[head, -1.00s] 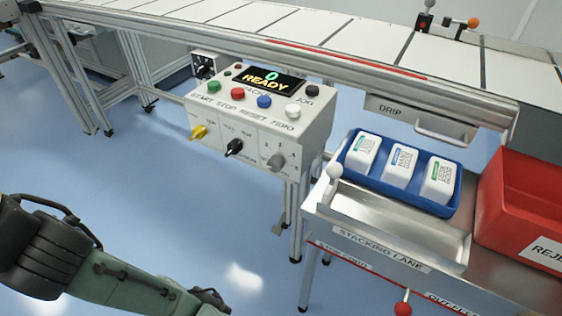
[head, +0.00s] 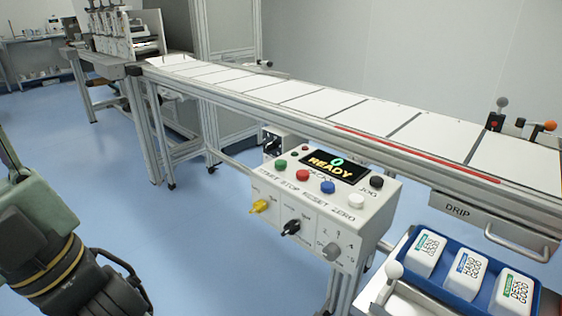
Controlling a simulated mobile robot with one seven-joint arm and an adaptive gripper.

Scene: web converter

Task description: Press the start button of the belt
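The control box (head: 322,220) hangs at the front side of the belt, right of the middle in the head view. The green start button (head: 281,165) is at the left of its sloped top, above the word START. Beside it are the red (head: 303,175), blue (head: 327,187) and white (head: 356,201) buttons. The display (head: 335,166) reads 0 and READY. The belt (head: 320,103) carries white panels in a row. Part of my arm shows at the lower left, well apart from the box. My gripper's fingertips are not in view.
A yellow knob (head: 259,206), a black knob (head: 291,227) and a grey knob (head: 331,251) stick out of the box front. A blue tray (head: 462,305) with white packs stands at the lower right, below the drip drawer (head: 490,222). The floor between my arm and the box is clear.

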